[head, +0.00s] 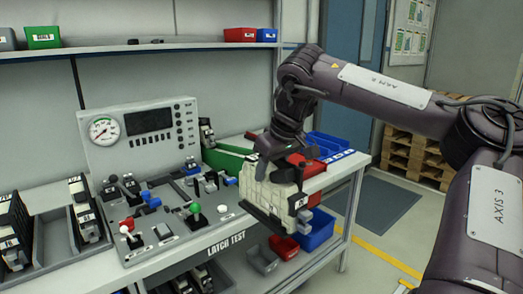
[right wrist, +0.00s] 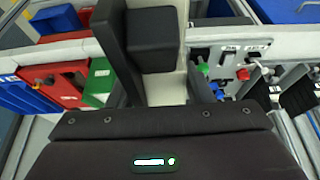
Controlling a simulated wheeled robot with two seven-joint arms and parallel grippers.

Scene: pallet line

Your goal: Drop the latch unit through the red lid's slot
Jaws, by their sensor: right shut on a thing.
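My right gripper (head: 278,168) is shut on a cream and dark latch unit (head: 270,198) and holds it in front of the bench's right end. In the right wrist view the pale latch unit (right wrist: 166,88) shows between the dark fingers (right wrist: 135,45). A red lid (right wrist: 68,84) with a dark mark that may be its slot lies left of the fingers there, between blue and green bins. In the head view a red surface (head: 312,169) shows just right of the gripper, partly hidden by it. The unit is apart from the red lid. My left gripper is out of view.
A test panel with a gauge (head: 103,130) and a control board with levers (head: 160,222) fill the middle of the bench. Racks of similar units (head: 84,212) stand at left. Blue (head: 318,232) and grey bins (head: 262,259) sit below. Pallets (head: 415,155) stand behind.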

